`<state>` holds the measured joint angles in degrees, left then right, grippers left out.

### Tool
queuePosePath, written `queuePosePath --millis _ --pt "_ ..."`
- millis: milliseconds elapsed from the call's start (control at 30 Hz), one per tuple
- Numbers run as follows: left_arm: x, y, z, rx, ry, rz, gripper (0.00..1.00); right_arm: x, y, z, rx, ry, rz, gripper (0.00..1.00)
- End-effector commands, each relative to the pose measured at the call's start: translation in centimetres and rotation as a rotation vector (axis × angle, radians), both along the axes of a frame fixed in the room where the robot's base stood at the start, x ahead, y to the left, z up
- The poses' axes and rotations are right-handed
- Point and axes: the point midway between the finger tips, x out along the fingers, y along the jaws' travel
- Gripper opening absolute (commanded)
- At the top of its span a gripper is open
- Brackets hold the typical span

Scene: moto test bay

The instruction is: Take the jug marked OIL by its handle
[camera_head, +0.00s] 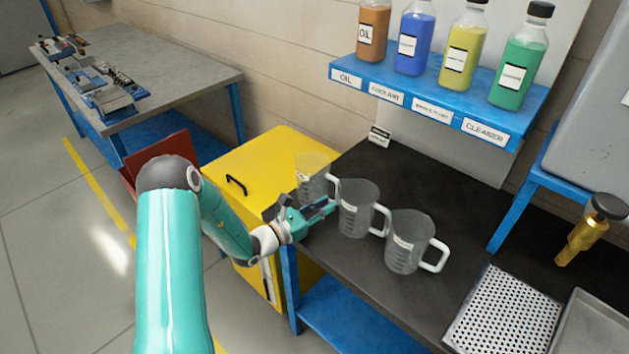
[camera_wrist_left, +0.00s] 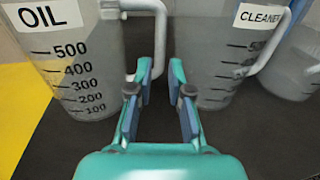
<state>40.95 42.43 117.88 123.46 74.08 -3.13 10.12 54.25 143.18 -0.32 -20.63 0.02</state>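The clear jug marked OIL (camera_wrist_left: 75,60) stands at the left of the left wrist view, with its white handle (camera_wrist_left: 160,35) on its right side. In the head view it is the farthest left of three clear jugs (camera_head: 311,172) on the dark bench. My left gripper (camera_head: 328,206) is by its handle, in front of the middle jug (camera_head: 357,212). In the wrist view its fingers (camera_wrist_left: 160,75) are apart, with the lower handle at the left fingertip; I cannot tell whether they touch. The jug marked CLEANER (camera_wrist_left: 215,55) stands just right of the fingers. My right gripper is not in view.
A third jug (camera_head: 405,245) stands to the right on the bench (camera_head: 390,290). A yellow cabinet (camera_head: 260,165) is left of the bench. A blue shelf (camera_head: 430,98) with bottles hangs above. A perforated tray (camera_head: 505,315) lies at the front right.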

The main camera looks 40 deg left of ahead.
Motion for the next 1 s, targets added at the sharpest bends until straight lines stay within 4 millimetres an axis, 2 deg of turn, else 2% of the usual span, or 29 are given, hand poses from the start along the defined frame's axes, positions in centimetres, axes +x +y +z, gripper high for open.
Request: queuePosePath --millis 33,233,467,600,1000 --pt "0.9 -0.3 0.3 -0.001 0.0 -0.003 0.19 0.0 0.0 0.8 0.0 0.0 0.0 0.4" --pt "2.8 -0.7 0.1 0.001 0.0 -0.002 0.19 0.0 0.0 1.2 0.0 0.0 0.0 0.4" --pt "2.9 -0.7 0.0 0.001 0.0 -0.001 0.19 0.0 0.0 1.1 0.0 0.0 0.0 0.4" --pt "2.9 -0.7 0.0 0.001 0.0 -0.002 0.0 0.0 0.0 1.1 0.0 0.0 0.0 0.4" --pt "2.9 -0.8 0.1 0.001 -0.001 -0.002 0.0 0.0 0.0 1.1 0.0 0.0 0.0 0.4"
